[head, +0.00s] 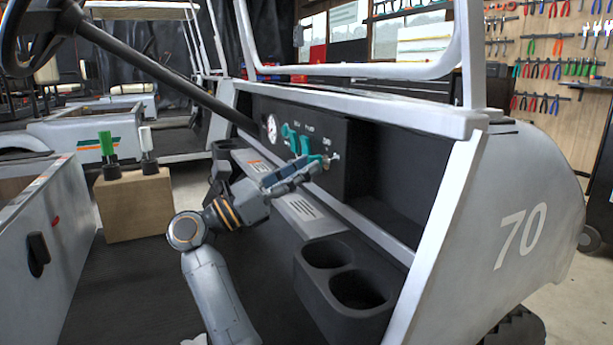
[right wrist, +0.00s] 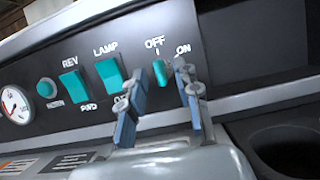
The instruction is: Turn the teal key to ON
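The teal key (right wrist: 179,68) sits in the dark dash panel, below the OFF and ON labels, in the right wrist view. In the head view the right gripper (head: 325,163) reaches the panel and hides most of the key. My left gripper is not in view.
Left of the key are a teal LAMP switch (right wrist: 110,73), a REV/FWD switch (right wrist: 75,86), a round teal button (right wrist: 46,88) and a gauge (right wrist: 15,105). Cup holders (head: 345,275) stand below right. The steering column (head: 165,75) crosses at upper left.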

